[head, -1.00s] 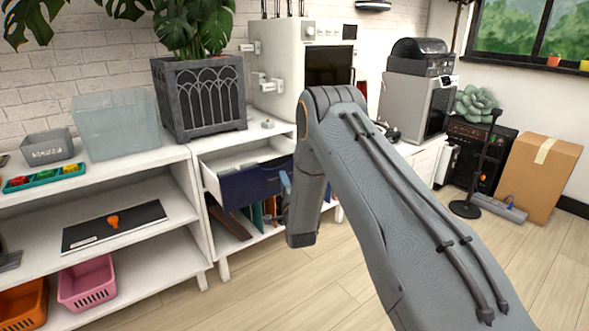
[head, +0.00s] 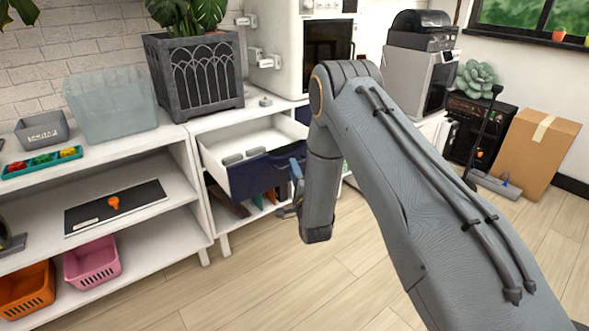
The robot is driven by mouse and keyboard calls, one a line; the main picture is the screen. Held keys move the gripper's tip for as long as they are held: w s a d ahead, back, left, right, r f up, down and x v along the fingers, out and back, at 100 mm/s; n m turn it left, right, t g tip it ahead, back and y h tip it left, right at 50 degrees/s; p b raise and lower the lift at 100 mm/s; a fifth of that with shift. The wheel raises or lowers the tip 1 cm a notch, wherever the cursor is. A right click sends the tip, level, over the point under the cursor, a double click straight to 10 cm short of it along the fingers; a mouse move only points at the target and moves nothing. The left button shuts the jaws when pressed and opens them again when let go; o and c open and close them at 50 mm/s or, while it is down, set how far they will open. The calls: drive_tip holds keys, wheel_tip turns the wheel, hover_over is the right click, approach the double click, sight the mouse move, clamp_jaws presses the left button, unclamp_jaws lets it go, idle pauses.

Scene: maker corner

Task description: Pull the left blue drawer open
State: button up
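The left blue drawer (head: 258,178) stands pulled out of the white cabinet under the planter. Its dark blue front is well forward of the cabinet, and its white inside shows, with several small grey-green items in it. My gripper (head: 292,192) is at the right part of the drawer front, largely hidden behind my own arm. Only a bluish edge and a dark finger part show. The handle is hidden, so I cannot tell whether the fingers are closed on it. A bit of another blue front (head: 302,115) shows right of the open drawer, mostly behind my arm.
A dark lattice planter (head: 200,75) and a clear bin (head: 111,104) stand on the white tops. An open shelf at left holds a pink basket (head: 92,263) and an orange basket (head: 26,291). The wood floor (head: 265,285) before the drawer is clear.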

drive_tip(key=shift+o, duration=1)
drive_tip(key=v, duration=0.7)
drive_tip(key=shift+s, duration=0.4)
